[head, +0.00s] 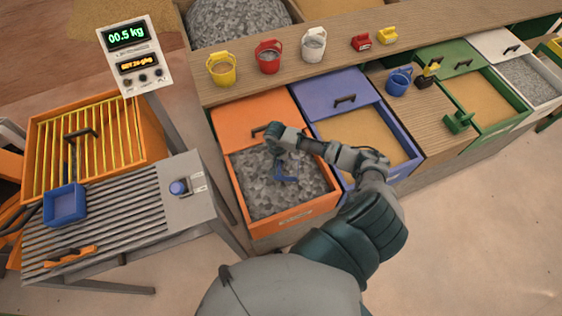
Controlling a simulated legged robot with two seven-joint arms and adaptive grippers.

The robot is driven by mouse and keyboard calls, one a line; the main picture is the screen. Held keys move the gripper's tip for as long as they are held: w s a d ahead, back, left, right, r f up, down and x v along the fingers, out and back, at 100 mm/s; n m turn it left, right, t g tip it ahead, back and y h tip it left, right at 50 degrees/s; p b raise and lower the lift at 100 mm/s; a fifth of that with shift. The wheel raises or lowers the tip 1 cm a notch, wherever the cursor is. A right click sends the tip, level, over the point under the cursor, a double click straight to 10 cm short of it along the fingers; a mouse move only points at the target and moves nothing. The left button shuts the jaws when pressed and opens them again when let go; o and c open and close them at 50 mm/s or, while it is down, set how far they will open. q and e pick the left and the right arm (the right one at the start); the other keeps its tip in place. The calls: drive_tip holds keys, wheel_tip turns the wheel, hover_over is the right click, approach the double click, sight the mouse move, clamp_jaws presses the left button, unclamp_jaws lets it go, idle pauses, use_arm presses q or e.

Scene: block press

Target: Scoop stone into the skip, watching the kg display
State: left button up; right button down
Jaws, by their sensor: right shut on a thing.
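Grey stone (262,194) fills the open orange drawer (297,222). My right gripper (281,165) is low over the stone, shut on a blue tool (287,179), which looks like a scoop. The tool's lower part is hard to make out against the stone. The kg display (126,36) on a white panel reads 00.5 kg in green; the amber line below it is a setting I cannot read surely. A small blue open box (66,204), perhaps the skip, sits on the slatted bench at left. Its inside looks empty. My left gripper is not in view.
An orange frame with yellow bars (106,146) stands behind the slatted bench (118,212). Beside the stone are a blue sand drawer (345,165) and a green one (498,121). Several buckets and small weights line the wooden shelf (345,62). The floor at right is clear.

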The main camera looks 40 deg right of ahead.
drive_tip(key=r+p, duration=0.2)
drive_tip(key=r, duration=0.1)
drive_tip(key=r+p, duration=0.3)
drive_tip(key=shift+w+a+r, duration=0.1)
drive_tip(key=shift+w+r, duration=0.1)
drive_tip(key=shift+w+a+r, duration=0.1)
drive_tip(key=shift+r, duration=0.25)
drive_tip(key=shift+w+a+r, duration=0.15)
drive_tip(key=shift+r, duration=1.05)
drive_tip(key=shift+w+a+r, duration=0.1)
drive_tip(key=shift+r, duration=1.05)
drive_tip(key=shift+a, duration=0.1)
